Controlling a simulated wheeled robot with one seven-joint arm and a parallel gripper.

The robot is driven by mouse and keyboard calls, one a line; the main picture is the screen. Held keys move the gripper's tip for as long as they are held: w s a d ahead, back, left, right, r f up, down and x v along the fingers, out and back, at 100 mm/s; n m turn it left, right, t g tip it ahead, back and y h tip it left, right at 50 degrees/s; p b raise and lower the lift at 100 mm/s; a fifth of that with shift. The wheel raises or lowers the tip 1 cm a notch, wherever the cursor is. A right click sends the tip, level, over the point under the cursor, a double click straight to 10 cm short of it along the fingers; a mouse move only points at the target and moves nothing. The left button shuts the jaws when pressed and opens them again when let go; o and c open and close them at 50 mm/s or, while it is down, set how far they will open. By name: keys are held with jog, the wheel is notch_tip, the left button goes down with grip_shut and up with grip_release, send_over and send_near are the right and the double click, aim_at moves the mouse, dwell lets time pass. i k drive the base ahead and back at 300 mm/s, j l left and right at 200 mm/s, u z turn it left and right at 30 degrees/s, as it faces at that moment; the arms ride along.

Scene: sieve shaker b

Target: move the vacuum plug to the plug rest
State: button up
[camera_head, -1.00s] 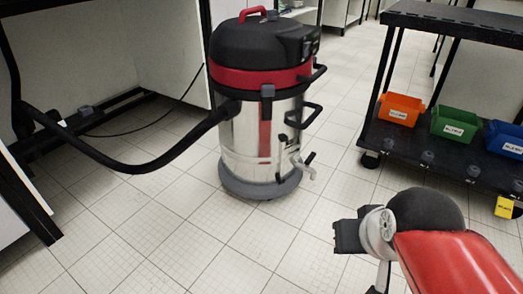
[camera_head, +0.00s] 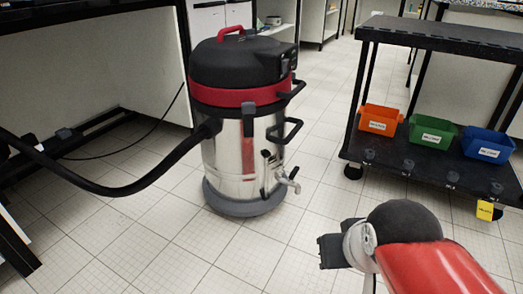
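The vacuum cleaner (camera_head: 240,125) stands upright on the tiled floor at the centre, with a black lid, red band and shiny metal drum. Its black hose (camera_head: 120,188) runs off to the left. A thin black cable (camera_head: 135,145) lies on the floor behind the hose and rises along the white panel. I cannot make out the vacuum plug or the plug rest. The end of my arm, with a dark block (camera_head: 331,250), is at the lower right, apart from the vacuum. My fingertips cannot be made out, nor whether they hold anything.
A bench with a dark frame (camera_head: 95,128) is at the left. The floor in front is clear.

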aim_at(31, 138)
jog(key=u, duration=1.7)
